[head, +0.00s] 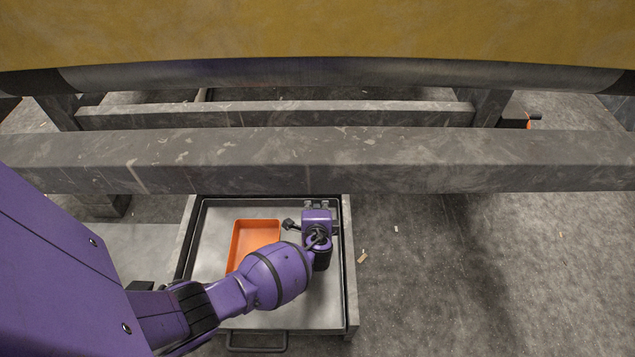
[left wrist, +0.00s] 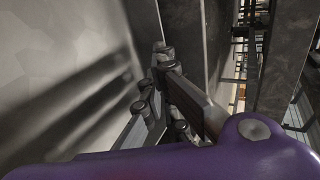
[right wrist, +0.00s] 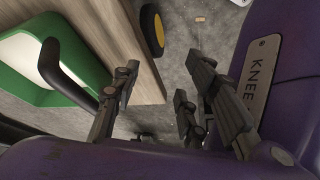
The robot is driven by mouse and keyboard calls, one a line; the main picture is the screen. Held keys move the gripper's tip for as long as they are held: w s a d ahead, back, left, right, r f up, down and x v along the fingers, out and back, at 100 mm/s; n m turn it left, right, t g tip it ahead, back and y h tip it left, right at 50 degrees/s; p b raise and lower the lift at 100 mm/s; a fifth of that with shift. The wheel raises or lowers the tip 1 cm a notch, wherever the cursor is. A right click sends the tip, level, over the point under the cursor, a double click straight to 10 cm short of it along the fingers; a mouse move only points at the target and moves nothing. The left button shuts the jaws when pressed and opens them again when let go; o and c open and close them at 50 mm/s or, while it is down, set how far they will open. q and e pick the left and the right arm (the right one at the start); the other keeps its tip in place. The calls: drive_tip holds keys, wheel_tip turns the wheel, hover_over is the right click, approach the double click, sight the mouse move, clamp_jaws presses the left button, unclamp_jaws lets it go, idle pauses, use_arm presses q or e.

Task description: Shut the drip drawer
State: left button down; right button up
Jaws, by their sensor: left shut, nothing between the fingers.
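The drip drawer (head: 208,262) is a shallow grey metal tray, pulled out from under the machine's thick grey beam. Its black bar handle (head: 257,348) is at the near front edge. An orange open bin (head: 252,238) sits inside the drawer. My left arm crosses over the drawer and the bin's right part. My left gripper (head: 316,204) is over the drawer's right rear part, near the beam. In the left wrist view its fingers (left wrist: 163,68) are together and empty, close to grey metal surfaces; contact cannot be told. My right gripper (right wrist: 158,82) is open and empty, away from the drawer.
The heavy grey beam (head: 400,160) spans the view above the drawer's rear. A yellow panel (head: 330,30) lies above it. The concrete floor (head: 480,270) right of the drawer is mostly clear, with small scraps. A green-rimmed white container (right wrist: 30,75) is near my right gripper.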

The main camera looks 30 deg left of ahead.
use_arm(q)
drive_tip(key=shift+s+d+r, duration=0.25)
drive_tip(key=shift+s+d, duration=0.05)
drive_tip(key=shift+s, duration=0.1)
drive_tip(key=v, duration=1.1)
use_arm(e)
drive_tip(key=shift+s+d, duration=0.1)
use_arm(q)
drive_tip(key=shift+a, duration=0.1)
